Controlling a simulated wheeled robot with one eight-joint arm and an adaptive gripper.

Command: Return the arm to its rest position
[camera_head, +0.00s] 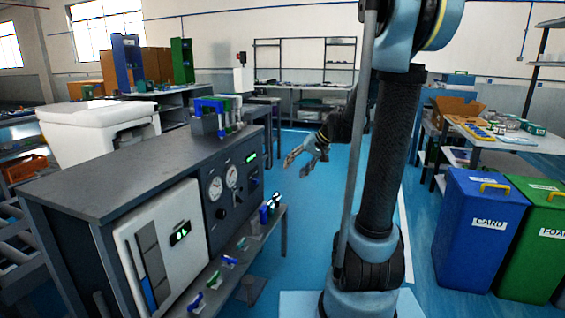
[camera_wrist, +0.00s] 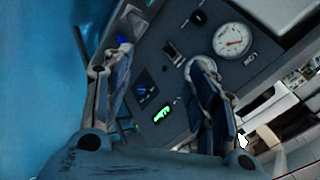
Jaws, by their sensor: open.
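My gripper (camera_head: 305,153) is in the middle of the head view, over the blue floor and to the right of the grey test bench (camera_head: 120,165). Its two fingers are apart and I see nothing between them. In the wrist view my gripper (camera_wrist: 163,75) shows its spread fingers against the bench's control panel (camera_wrist: 180,85), which lies beyond them. The panel carries a round gauge (camera_wrist: 232,40) and a green-lit display (camera_wrist: 162,113). My arm rises in the right half of the head view and hides part of the room behind it.
A narrow ledge (camera_head: 240,250) with small blue and green parts runs along the bench front. A white tank (camera_head: 95,130) stands behind the bench. A blue CARD bin (camera_head: 480,225) and a green bin (camera_head: 540,240) stand at the right. Blue floor is clear beyond my gripper.

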